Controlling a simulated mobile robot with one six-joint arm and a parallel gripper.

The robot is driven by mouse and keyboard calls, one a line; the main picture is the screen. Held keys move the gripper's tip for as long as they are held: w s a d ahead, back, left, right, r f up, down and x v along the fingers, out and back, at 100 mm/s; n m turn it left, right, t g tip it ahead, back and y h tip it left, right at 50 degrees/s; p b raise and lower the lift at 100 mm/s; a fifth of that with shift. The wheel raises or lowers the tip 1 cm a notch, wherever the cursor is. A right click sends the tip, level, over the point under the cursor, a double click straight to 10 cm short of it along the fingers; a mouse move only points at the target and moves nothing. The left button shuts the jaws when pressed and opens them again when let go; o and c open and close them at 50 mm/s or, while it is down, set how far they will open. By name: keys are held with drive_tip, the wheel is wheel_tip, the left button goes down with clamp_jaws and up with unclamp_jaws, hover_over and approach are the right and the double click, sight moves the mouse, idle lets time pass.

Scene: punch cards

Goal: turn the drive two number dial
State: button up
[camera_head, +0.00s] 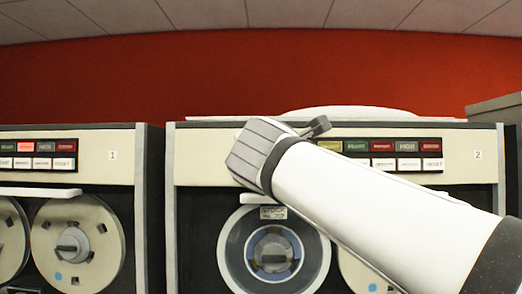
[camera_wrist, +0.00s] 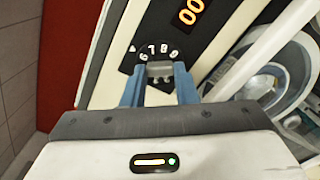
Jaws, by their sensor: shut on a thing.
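The drive two number dial (camera_wrist: 158,49) is a black disc with white numbers around its edge, seen in the wrist view on the drive's cream panel. My gripper (camera_wrist: 159,72) has its two blue fingers shut on the grey knob of the dial. The lower part of the dial is hidden behind the fingers and knob. In the head view, my white arm crosses the front of drive two (camera_head: 460,172), which carries a "2" label. My arm hides the dial and the fingertips there.
An orange digit display (camera_wrist: 190,11) sits beside the dial. Drive two has a row of coloured buttons (camera_head: 382,146) and a tape reel (camera_head: 232,250) below. Drive one (camera_head: 112,172), labelled "1", stands to the left across a narrow gap. A red wall (camera_head: 200,75) is behind.

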drive_tip(key=shift+d+n+p, duration=0.1)
drive_tip(key=shift+n+p, duration=1.75)
drive_tip(key=shift+n, duration=1.75)
drive_tip(key=shift+f, duration=0.1)
drive_tip(key=o, duration=1)
drive_tip(key=shift+s, duration=0.15)
